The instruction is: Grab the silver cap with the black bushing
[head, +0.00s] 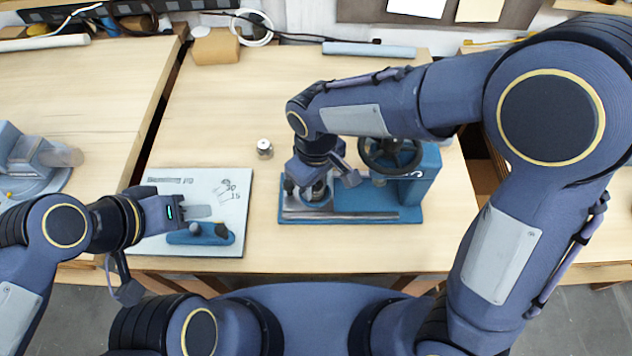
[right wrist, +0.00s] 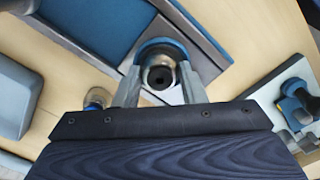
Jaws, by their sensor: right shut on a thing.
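A silver cap with a dark centre (right wrist: 160,76) sits between the two fingers of my right gripper (right wrist: 160,88) in the right wrist view. My right gripper (head: 318,192) is shut on it, over the left end of the blue press base (head: 375,205). In the head view the gripper partly hides the cap. I cannot tell whether the cap touches the plate below it. My left gripper (head: 205,212) is low over the pale board (head: 180,245).
The press handwheel (head: 390,153) stands close to the right of my right gripper. A blue holder (head: 203,234) lies on the board by my left gripper. A cardboard-coloured block (head: 216,47) and a white cable coil (head: 253,28) are at the back. The middle of the table is mostly clear.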

